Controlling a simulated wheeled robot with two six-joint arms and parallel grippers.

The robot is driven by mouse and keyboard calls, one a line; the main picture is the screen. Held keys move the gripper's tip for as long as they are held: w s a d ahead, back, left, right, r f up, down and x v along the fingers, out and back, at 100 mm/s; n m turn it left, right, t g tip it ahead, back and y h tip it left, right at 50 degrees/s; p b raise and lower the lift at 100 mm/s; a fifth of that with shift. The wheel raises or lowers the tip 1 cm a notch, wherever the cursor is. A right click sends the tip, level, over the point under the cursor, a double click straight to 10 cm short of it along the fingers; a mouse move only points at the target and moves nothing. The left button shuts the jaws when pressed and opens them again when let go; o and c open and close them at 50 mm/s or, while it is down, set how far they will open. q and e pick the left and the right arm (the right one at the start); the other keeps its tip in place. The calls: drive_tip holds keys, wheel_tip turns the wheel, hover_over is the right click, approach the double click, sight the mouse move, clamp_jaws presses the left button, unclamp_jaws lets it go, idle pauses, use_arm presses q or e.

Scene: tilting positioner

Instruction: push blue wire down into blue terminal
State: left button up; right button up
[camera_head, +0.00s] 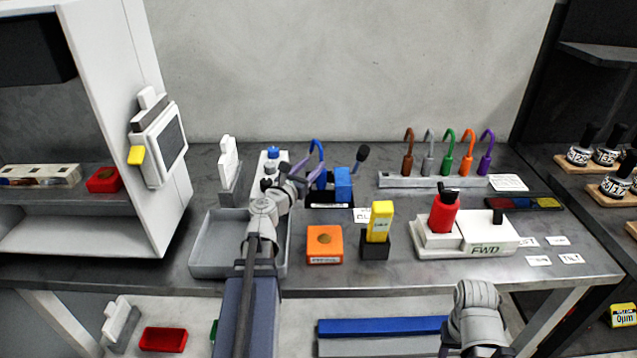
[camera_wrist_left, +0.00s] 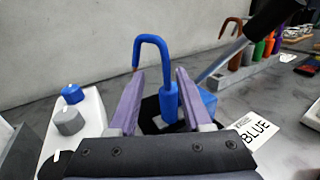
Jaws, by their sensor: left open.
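The blue wire (camera_head: 318,150) stands upright, its hooked top above a thicker blue lower body; it also shows in the left wrist view (camera_wrist_left: 169,95). A blue block (camera_head: 343,184), possibly part of the blue terminal, sits beside it on a dark base (camera_head: 330,205). My left gripper (camera_head: 307,174) is open at the wire. In the left wrist view its purple fingers (camera_wrist_left: 160,92) stand either side of the wire's body, with gaps showing. The wire's lower end and seat are partly hidden, so its depth cannot be told. Part of my right arm shows at lower right; its gripper is not visible.
A black-knobbed lever (camera_head: 362,154) rises right of the blue block. A grey tray (camera_head: 207,259) lies left, with an orange box (camera_head: 324,245) and a yellow device (camera_head: 380,222) in front. A rack (camera_head: 430,181) holds several coloured wires at the back right.

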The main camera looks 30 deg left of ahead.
sight(322, 158)
use_arm(q)
drive_tip(key=shift+w+d+f, duration=0.1)
drive_tip(key=shift+w, duration=1.9)
drive_tip(key=shift+w+d, duration=0.1)
drive_tip(key=shift+w, duration=1.85)
clamp_jaws()
